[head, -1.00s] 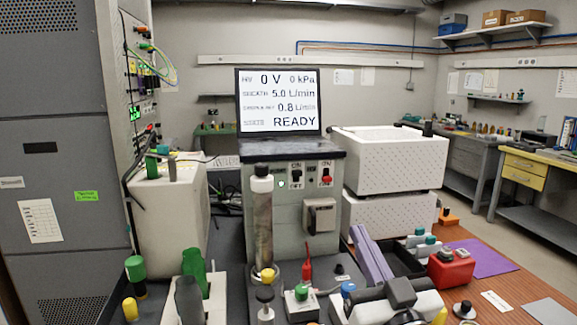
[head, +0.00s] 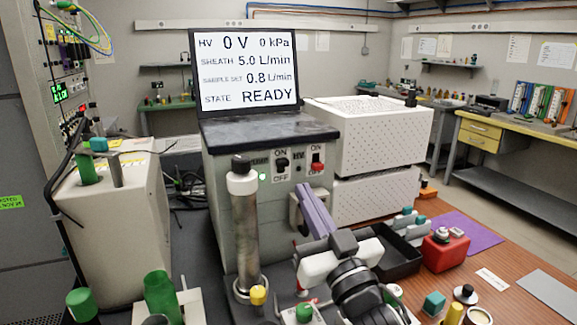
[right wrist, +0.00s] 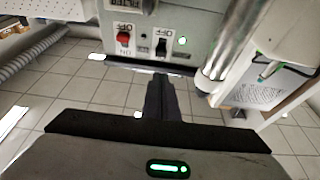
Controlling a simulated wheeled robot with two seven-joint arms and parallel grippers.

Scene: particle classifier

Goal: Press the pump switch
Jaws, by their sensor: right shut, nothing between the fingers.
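The pump switch (head: 282,164) is a small black toggle on the grey console's front panel, between ON and OFF labels. It also shows upside down in the right wrist view (right wrist: 161,46). A red HV switch (head: 317,163) sits to its right. My right gripper (head: 303,190) has its purple fingers shut and empty. In the head view they point up-left, below and right of the pump switch. In the right wrist view the dark-looking fingers (right wrist: 155,78) point towards the panel, apart from the switch in the picture. The exact gap is unclear. My left gripper is out of view.
The screen (head: 245,70) reads READY, 0 V, 0 kPa. A silver cylinder (head: 243,225) stands upright left of the switches. A green light (head: 262,177) glows beside the pump switch. White perforated boxes (head: 375,135) stand right of the console. Bottles and a red box (head: 447,252) surround the arm.

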